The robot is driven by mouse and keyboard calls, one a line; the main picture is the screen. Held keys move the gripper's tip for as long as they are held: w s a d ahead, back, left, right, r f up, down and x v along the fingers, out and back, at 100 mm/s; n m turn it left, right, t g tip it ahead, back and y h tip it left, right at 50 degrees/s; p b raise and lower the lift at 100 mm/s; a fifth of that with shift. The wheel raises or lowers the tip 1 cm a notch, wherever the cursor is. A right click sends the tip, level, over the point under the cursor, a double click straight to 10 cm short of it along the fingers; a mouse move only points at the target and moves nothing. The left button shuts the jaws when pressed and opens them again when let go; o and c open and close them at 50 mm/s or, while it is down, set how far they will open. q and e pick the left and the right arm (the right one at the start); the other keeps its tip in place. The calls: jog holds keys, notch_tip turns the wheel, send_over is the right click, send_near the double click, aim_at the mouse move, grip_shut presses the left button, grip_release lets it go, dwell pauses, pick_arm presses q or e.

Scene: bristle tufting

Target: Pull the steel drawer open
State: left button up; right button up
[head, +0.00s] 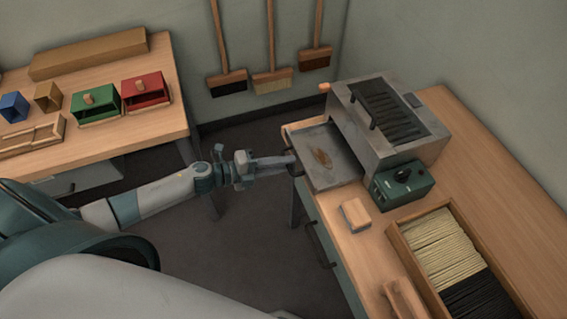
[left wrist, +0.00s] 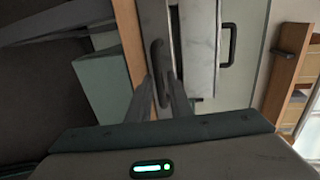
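The steel drawer (head: 338,176) stands out from the left side of a steel box (head: 404,150) on the right-hand bench, and a brownish patch or item lies in it. Its dark handle (left wrist: 159,62) is on the drawer front, between my left fingers in the left wrist view. My left gripper (head: 288,163) reaches in from the left at the drawer's outer end. Its two fingers (left wrist: 162,88) close in on the handle from both sides and appear to grip it. My right gripper is in neither view.
A green control box (head: 402,184), a wood-backed block (head: 355,215) and a tray of bristles (head: 396,236) are on the right bench. The left bench holds green (head: 96,104) and red (head: 146,92) boxes. Open floor lies between the benches.

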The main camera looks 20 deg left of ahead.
pick_arm(q)
jog(key=shift+s+a, duration=0.1)
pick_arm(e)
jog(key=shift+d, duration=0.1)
